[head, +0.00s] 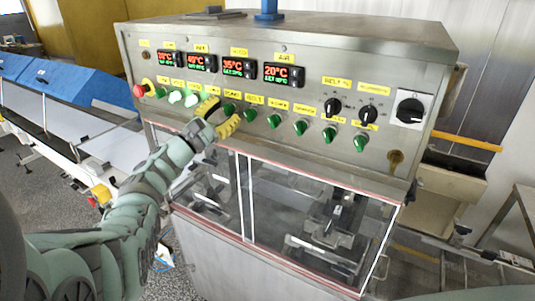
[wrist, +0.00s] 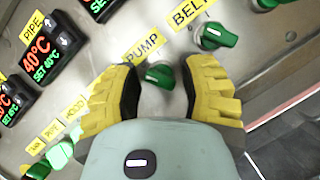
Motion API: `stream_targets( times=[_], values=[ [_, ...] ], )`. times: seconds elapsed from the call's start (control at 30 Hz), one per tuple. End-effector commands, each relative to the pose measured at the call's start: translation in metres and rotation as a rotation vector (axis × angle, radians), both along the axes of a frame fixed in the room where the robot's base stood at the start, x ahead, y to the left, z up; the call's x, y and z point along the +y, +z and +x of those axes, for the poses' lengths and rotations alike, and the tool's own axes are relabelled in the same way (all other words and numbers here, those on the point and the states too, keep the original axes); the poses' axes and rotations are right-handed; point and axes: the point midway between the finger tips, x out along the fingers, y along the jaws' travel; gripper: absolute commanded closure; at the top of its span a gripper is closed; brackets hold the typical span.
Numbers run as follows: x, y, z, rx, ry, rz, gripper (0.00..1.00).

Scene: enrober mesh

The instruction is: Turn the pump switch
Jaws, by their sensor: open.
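The pump switch is a green rotary knob (wrist: 159,74) just below the yellow PUMP label (wrist: 143,45) in the wrist view. My gripper (wrist: 160,85) is open, with one yellow finger on each side of the knob. I cannot tell whether either finger touches it. In the head view my gripper (head: 220,117) is at the control panel (head: 300,103), over the left half of the row of green knobs. The pump switch is mostly hidden there by my gripper.
The BELT knob (wrist: 218,36) is close to the right finger. Several other green knobs (head: 301,127) continue to the right. A red button (head: 139,90) is at the panel's left end. Black rotary switches (head: 332,106) are at the right. A glazed cabinet front (head: 300,205) is below.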

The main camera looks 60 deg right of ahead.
Motion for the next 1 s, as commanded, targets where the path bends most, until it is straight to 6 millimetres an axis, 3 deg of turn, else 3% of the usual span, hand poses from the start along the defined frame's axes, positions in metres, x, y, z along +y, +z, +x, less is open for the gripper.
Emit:
stream_targets(
  times=[0.47,0.93,1.0],
  values=[
    [0.060,-0.027,0.010,0.000,0.009,0.002,0.59],
    [0.142,-0.057,0.021,0.001,0.013,0.003,0.59],
    [0.143,-0.056,0.029,0.000,0.059,0.025,0.59]
  ],
)
